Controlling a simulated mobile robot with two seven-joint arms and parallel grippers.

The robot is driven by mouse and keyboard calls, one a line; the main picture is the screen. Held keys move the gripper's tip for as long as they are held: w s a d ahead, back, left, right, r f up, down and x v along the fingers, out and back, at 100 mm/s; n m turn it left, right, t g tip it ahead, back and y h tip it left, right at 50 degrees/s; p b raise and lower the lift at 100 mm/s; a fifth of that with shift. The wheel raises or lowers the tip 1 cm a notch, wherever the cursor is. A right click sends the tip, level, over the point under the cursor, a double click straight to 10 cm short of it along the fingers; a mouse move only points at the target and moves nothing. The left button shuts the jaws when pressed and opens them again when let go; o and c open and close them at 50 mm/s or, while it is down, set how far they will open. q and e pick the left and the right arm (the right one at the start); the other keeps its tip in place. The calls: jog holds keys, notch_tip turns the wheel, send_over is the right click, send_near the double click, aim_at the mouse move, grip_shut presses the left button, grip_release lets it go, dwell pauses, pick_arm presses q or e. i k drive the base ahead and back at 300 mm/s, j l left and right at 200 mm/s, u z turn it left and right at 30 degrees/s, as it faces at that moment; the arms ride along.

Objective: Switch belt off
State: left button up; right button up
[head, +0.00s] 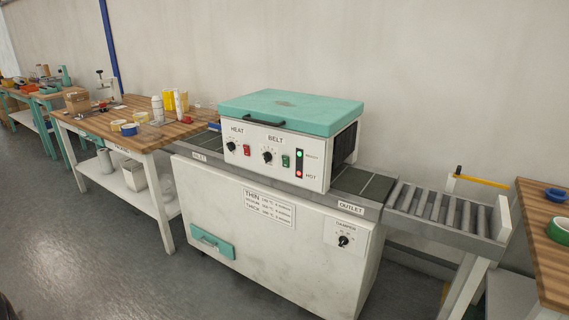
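A white heating machine (268,163) with a green lid (290,110) stands in the middle of the head view. Its front panel carries a BELT knob (267,156) and, right of it, a green BELT switch (285,161). A HEAT knob (231,146) and a red switch (247,150) sit to their left. On the panel's right, a green lamp (299,154) and a red lamp marked HOT (299,174) both look lit. The switch positions are too small to tell. Neither of my grippers is in view.
A dark conveyor belt (378,188) leads right to a roller outlet (440,207). A wooden workbench (150,133) with tape rolls and bottles stands left. Another wooden table (545,255) with blue and green tape rolls stands right. The grey floor (90,255) at front left is clear.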

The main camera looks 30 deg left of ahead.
aim_at(286, 159)
jog(key=u, duration=1.4)
jog(key=j, duration=0.1)
jog(key=i, duration=0.05)
